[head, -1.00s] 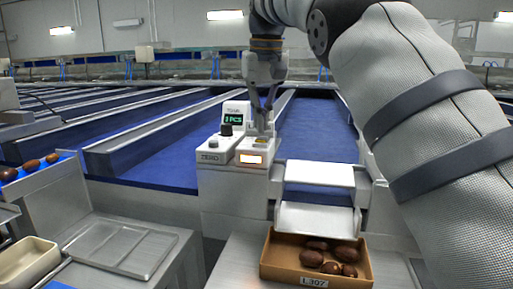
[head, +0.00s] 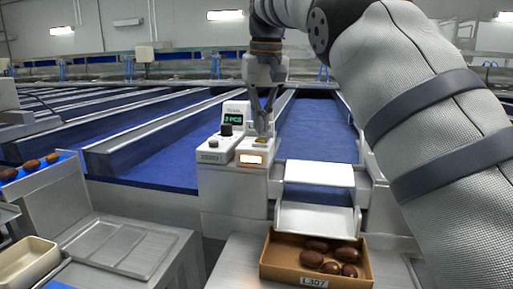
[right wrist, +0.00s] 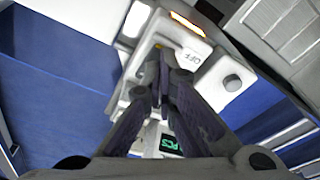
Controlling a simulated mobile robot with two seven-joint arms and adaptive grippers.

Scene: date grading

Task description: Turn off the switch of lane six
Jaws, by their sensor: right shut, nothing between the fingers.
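The lane control box (head: 212,151) is white, with a green-lit "3 PCS" display (head: 233,119) and a black knob. Its right part carries a small panel glowing orange (head: 251,159) on the front. That glowing panel also shows at the top of the right wrist view (right wrist: 184,20). My right gripper (head: 262,131) points down over this right part, fingers shut and empty. In the right wrist view the fingertips (right wrist: 162,56) meet just above the box top, near a small yellow mark. I cannot tell whether they touch it. No lane number is readable. My left gripper is not in view.
A metal chute (head: 318,219) stands right of the box, above a brown crate (head: 276,262) labelled L307 with several dates. Blue belts (head: 316,128) run behind. A metal tray (head: 120,249) and a cream bin (head: 28,262) are at the left.

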